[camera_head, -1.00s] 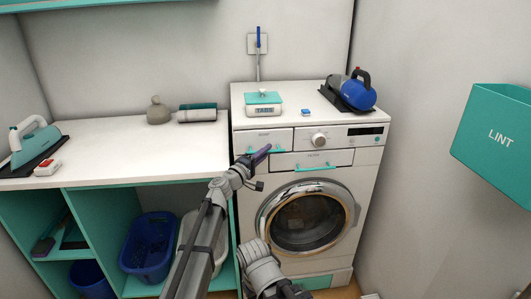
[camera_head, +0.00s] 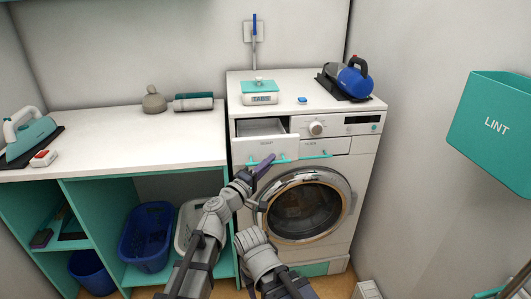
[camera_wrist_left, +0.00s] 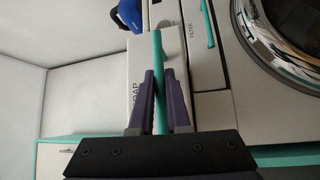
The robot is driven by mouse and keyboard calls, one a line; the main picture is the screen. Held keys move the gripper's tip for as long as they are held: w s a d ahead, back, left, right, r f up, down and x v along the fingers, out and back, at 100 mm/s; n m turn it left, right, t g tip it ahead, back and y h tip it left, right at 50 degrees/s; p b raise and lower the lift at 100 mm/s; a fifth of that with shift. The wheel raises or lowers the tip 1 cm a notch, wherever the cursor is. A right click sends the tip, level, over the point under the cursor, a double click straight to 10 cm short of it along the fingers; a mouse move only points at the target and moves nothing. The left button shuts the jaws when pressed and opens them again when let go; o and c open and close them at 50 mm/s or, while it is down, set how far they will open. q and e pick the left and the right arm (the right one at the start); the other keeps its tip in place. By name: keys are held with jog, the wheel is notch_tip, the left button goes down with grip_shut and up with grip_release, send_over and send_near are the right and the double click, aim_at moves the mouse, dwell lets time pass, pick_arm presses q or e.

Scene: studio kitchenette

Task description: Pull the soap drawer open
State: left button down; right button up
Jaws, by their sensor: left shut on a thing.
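The soap drawer (camera_head: 264,149) at the top left of the washing machine stands pulled out, and its inside shows behind the white front. My left gripper (camera_head: 268,162) is at the teal handle of this drawer. In the left wrist view the two purple fingers (camera_wrist_left: 161,88) are shut on the teal handle (camera_wrist_left: 157,52), one on each side of it. The word SOAP shows on the drawer front (camera_wrist_left: 137,75) beside the fingers. My right gripper is not in view.
The filter flap (camera_head: 325,146) with its own teal handle is right of the drawer, above the round door (camera_head: 303,211). A tabs box (camera_head: 260,94) and a blue appliance (camera_head: 350,80) stand on the machine. The counter (camera_head: 120,135) is left.

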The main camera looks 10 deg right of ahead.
pick_arm(q)
jog(key=shift+s, duration=0.95)
jog(key=c, duration=0.9)
grip_release()
jog(key=b+v, duration=0.1)
jog(key=v, duration=0.6)
jog(key=shift+s+a+f, duration=0.15)
jog(key=shift+s+a, duration=0.1)
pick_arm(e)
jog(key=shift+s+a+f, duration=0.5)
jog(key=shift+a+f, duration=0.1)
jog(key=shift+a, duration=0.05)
